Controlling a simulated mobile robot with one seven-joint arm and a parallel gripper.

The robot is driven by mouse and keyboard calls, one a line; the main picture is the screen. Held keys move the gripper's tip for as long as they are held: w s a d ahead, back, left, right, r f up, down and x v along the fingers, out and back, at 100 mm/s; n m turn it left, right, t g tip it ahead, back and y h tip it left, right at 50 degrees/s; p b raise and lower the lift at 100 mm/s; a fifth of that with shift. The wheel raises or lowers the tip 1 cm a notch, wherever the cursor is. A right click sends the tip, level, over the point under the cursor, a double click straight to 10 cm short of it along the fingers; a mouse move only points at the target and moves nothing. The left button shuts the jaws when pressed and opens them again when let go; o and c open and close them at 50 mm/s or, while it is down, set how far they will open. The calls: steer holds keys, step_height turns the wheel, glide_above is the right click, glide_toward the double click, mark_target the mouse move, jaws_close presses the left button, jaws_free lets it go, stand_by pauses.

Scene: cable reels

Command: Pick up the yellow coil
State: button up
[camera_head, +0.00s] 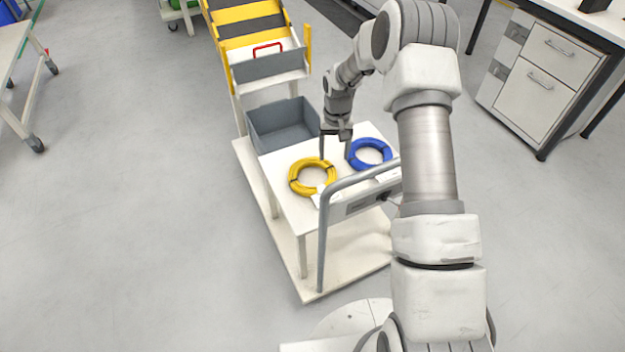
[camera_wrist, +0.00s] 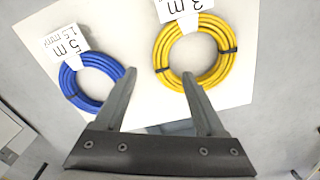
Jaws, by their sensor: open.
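The yellow coil (camera_head: 292,180) lies flat on the white cart top (camera_head: 300,213), left of a blue coil (camera_head: 372,163). My gripper (camera_head: 336,158) is open and empty, pointing down above the cart between the two coils. In the wrist view the yellow coil (camera_wrist: 232,72) is at upper right, with a white tag (camera_wrist: 178,10) reading "3 m". The tip of one finger of my gripper (camera_wrist: 158,80) overlaps the near left edge of its ring in that view. I cannot tell whether it touches. The blue coil (camera_wrist: 66,85) with a "5 m" tag is at left.
A grey bin (camera_head: 285,127) stands on the cart's far end. A grey handle rail (camera_head: 350,182) rises at the near edge. A yellow-and-grey rack (camera_head: 250,40) stands behind. A drawer cabinet (camera_head: 545,80) is at right.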

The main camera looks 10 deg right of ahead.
mark_target(332, 173)
steer(key=f+b, duration=0.1)
steer(key=f, duration=0.3)
steer(key=f+b, duration=0.2)
steer(key=f, duration=0.2)
steer(key=shift+s+a, duration=0.1)
steer(key=shift+s, duration=0.1)
jaws_close()
stand_by(1.2)
